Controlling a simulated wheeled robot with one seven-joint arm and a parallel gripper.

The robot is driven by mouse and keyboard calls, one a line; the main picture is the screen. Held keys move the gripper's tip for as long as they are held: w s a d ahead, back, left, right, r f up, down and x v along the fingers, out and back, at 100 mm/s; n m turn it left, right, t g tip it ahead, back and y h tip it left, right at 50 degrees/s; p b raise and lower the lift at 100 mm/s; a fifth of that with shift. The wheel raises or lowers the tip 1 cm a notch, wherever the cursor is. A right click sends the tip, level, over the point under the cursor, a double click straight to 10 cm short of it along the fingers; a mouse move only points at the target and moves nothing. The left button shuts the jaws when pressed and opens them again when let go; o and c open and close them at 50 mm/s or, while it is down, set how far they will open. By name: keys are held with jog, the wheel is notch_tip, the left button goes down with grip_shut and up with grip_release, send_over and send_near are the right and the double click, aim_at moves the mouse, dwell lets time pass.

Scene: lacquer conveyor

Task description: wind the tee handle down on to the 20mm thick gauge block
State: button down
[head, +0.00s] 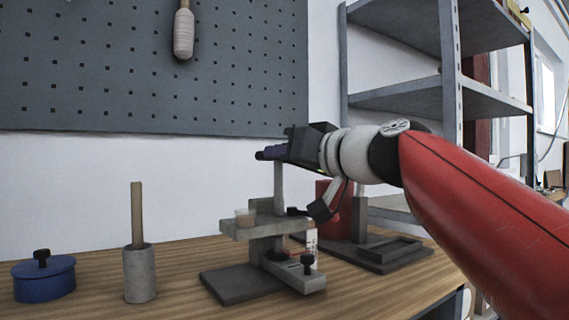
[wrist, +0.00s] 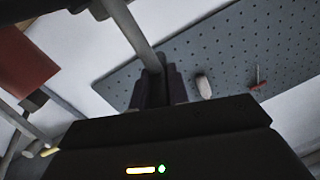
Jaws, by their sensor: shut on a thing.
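My gripper (head: 268,153) is shut at the top of an upright grey rod in the head view. This rod looks like the tee handle's stem (head: 279,186); its crossbar is hidden by the jaws. In the wrist view a grey bar (wrist: 135,35) runs into my closed fingers (wrist: 160,90). The rod goes down into a grey clamp-like stand (head: 240,285) on the bench. I cannot tell which piece is the 20mm gauge block, nor whether the screw's lower end touches anything.
A blue lidded pot (head: 44,281) and a grey cup (head: 139,275) holding a wooden stick stand to the left. A red object (head: 334,210) and a dark tray (head: 388,252) are close behind and right. Pegboard (head: 150,80) and shelving (head: 440,95) stand behind. The bench's front left is clear.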

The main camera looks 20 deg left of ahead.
jog(key=m+t+h+p, duration=0.1)
jog(key=p, duration=0.1)
jog(key=m+t+h+p, duration=0.1)
jog(key=t+p, duration=0.1)
jog(key=shift+s+a+r+m+h, duration=0.2)
jog(key=shift+r+m+h, duration=0.1)
jog(key=shift+m, duration=0.1)
jog(key=shift+f+m+t+h+p, duration=0.15)
jog(key=shift+m+t+h+p, duration=0.55)
jog(key=shift+p, duration=0.55)
jog(key=shift+f, duration=0.2)
jog(key=c, duration=1.4)
grip_release()
jog(key=shift+o, duration=0.2)
jog(key=b+v, duration=0.2)
jog(key=v, duration=0.6)
jog(key=shift+a, duration=0.15)
